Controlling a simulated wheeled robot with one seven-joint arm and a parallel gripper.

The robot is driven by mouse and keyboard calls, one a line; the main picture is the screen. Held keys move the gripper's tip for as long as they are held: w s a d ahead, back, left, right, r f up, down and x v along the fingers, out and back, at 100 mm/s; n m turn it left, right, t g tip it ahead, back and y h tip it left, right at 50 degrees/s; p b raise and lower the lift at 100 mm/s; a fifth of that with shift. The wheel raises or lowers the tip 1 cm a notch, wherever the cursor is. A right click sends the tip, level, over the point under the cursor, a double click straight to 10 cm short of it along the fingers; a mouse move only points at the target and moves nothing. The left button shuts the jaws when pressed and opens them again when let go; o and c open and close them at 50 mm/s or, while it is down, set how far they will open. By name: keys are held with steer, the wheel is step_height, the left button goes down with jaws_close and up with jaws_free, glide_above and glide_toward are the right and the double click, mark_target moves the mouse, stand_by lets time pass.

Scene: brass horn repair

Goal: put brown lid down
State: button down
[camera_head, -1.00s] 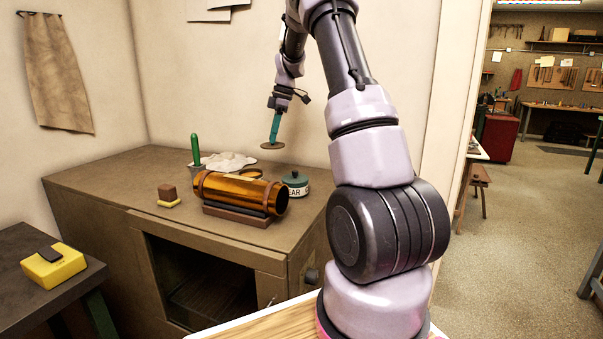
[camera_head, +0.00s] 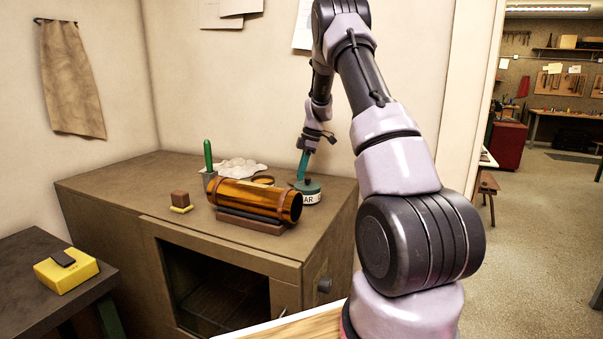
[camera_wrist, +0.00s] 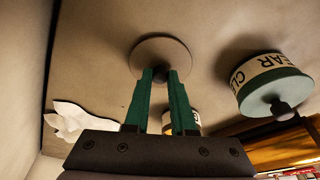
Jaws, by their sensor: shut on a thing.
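My gripper (camera_wrist: 165,75) has teal fingers and is shut on the knob of the brown lid (camera_wrist: 160,50), a flat round disc. In the wrist view the lid is just above or on the cabinet top; I cannot tell whether it touches. In the head view my gripper (camera_head: 302,172) reaches down at the teal-lidded jar labelled CLEAR (camera_head: 306,197), apparently behind it, and the brown lid is hidden. The same jar stands to the right of the lid in the wrist view (camera_wrist: 275,88), apart from it.
The cabinet top (camera_head: 130,175) holds an amber cylinder (camera_head: 250,198) on a cradle, a white cloth (camera_head: 240,168), a green-handled tool (camera_head: 208,155) and a brown block (camera_head: 180,198). Part of a pale jar (camera_wrist: 168,122) shows between my fingers. Bare surface surrounds the lid.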

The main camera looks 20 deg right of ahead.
steer(key=c, duration=0.8)
jaws_free()
steer(key=shift+f, duration=0.1)
steer(key=shift+o, duration=0.2)
